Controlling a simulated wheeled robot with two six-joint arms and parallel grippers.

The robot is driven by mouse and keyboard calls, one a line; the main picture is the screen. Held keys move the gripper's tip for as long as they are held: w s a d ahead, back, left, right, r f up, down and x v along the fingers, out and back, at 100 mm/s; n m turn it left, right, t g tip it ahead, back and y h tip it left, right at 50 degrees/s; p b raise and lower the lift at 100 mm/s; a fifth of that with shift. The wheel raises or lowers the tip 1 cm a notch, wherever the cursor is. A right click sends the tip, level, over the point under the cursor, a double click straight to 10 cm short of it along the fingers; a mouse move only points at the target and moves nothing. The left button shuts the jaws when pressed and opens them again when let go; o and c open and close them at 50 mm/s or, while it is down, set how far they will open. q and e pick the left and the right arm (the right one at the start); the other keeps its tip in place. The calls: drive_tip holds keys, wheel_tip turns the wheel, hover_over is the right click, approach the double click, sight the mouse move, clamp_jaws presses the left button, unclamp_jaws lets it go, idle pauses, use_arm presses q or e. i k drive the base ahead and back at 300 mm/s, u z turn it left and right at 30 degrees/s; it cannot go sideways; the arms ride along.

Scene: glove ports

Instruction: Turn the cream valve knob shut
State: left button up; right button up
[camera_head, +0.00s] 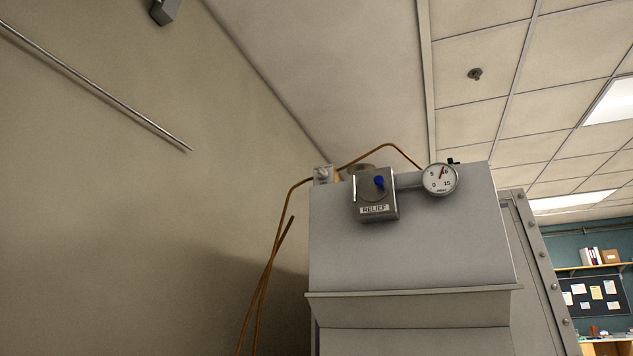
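I see no cream valve knob that I can make out in this view. A grey metal box labelled RELIEF (375,209), with a small blue knob (379,182) on its front, sits on the upper part of a grey cabinet (410,245). A round white gauge (440,179) with a red needle is beside it on the right, joined by a short pipe. A small pale fitting (323,175) stands at the cabinet's top left corner; its detail is too small to tell. Neither of my grippers is in view.
Thin copper tubes (272,262) run along the cabinet's left side and over its top. A bare beige wall (120,220) with a thin metal rod (100,91) fills the left. A riveted grey panel (535,260) is at the right, with a shelf (595,266) and pinboard (594,296) beyond.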

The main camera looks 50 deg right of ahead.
sight(322, 173)
drive_tip(key=z, duration=0.6)
drive_tip(key=i, duration=0.9)
drive_tip(key=z, duration=0.8)
